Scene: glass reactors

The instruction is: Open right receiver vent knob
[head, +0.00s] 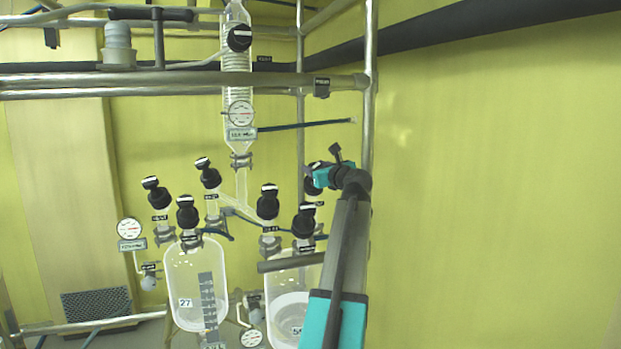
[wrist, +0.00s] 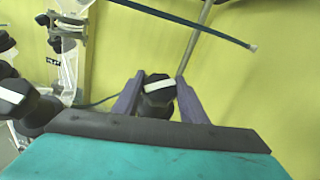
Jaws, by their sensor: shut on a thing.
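My gripper (head: 314,180) is at the right of the glassware, beside the steel upright, at the end of my arm. In the wrist view its two purple fingers (wrist: 159,80) stand on either side of a black knob (wrist: 158,100) and are shut on it. The knob has a white bar on top, lying nearly crosswise between the fingers and tilted slightly up to the right. In the head view this knob is mostly hidden behind my gripper. The right receiver (head: 282,288) is a clear glass vessel below, partly covered by my arm. The knob's label is unreadable.
Other black knobs with white bars stand close by at left, including one above the right receiver (head: 306,219) and one beside it (head: 268,201). The left receiver (head: 183,270) is further left. A dark hose (head: 300,126) passes above my gripper. The right side is bare wall.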

